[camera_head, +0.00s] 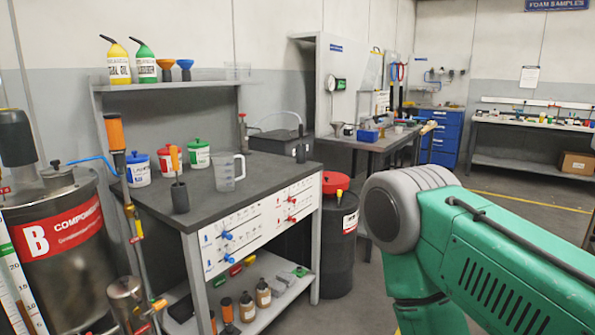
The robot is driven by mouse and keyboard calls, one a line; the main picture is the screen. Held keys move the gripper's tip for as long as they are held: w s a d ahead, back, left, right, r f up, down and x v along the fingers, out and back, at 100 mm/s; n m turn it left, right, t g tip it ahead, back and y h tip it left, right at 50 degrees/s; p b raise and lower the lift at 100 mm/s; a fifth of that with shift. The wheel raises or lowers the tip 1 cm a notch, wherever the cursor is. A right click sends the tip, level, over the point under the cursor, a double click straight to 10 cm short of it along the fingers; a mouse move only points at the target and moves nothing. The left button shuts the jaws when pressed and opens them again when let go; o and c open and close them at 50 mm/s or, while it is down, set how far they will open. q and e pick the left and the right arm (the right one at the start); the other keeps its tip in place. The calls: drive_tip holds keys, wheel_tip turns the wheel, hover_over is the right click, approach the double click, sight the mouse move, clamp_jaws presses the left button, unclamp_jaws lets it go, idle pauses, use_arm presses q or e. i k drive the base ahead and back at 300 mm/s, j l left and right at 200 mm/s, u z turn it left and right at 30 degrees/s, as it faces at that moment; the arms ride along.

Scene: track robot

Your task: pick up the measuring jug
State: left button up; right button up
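The measuring jug (225,173) is clear and stands upright on the dark top of the workbench (262,180), left of the picture's middle. Its handle is on its right side. Faint markings show on its wall. Nothing touches it. My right arm, green with a grey joint, fills the lower right, well apart from the jug. Neither my left nor my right gripper is in view.
A dark cylinder with an orange top (179,190) stands left of the jug, with white tubs (197,155) behind. A shelf (170,86) overhangs the bench's back. A tall tool with an orange grip (115,132) rises at the front left.

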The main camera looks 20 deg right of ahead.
sight(224, 162)
drive_tip(key=z, duration=0.15)
drive_tip(key=i+l+u, duration=0.2)
drive_tip(key=u, duration=0.25)
drive_tip(key=i+l+u, duration=0.15)
drive_tip(key=u, duration=0.35)
drive_tip(key=l, duration=0.1)
